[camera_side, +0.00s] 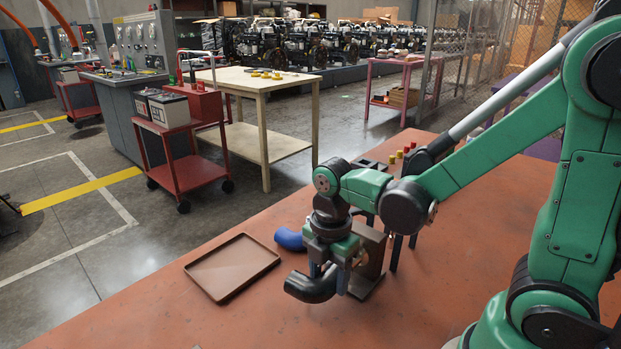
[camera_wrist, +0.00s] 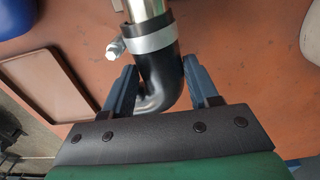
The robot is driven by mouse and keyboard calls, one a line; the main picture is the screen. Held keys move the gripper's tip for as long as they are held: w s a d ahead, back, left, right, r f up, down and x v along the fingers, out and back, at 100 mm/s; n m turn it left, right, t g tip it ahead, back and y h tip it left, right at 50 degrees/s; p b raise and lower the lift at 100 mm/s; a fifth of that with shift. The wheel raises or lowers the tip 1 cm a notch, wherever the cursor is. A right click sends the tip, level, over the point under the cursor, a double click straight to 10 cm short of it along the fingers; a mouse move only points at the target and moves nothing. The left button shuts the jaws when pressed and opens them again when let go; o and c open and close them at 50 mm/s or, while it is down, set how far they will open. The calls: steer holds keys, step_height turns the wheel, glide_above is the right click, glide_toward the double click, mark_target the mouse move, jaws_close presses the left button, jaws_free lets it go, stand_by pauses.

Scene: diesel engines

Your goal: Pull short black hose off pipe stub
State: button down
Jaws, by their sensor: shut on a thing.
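The short black hose (camera_side: 311,288) is a bent elbow. It also shows in the wrist view (camera_wrist: 157,72), with its upper end around the silver pipe stub (camera_wrist: 145,8). A silver band clamp (camera_wrist: 153,40) with a screw at its left circles the hose near that end. My gripper (camera_side: 327,268) points down over the hose. In the wrist view its two blue-grey fingers (camera_wrist: 160,78) stand on either side of the bend, shut on it. The stub is mostly hidden behind my gripper in the side view, beside an upright brown bracket (camera_side: 372,255).
An empty brown tray (camera_side: 232,266) lies left of the hose on the orange-red bench (camera_side: 450,290). A blue hose (camera_side: 289,238) lies behind my gripper. Several small red and yellow caps (camera_side: 400,154) stand at the bench's back. The front of the bench is clear.

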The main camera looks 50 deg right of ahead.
steer(key=shift+a, duration=2.25)
stand_by(1.4)
steer(key=shift+r, duration=0.15)
steer(key=shift+r, duration=2.35)
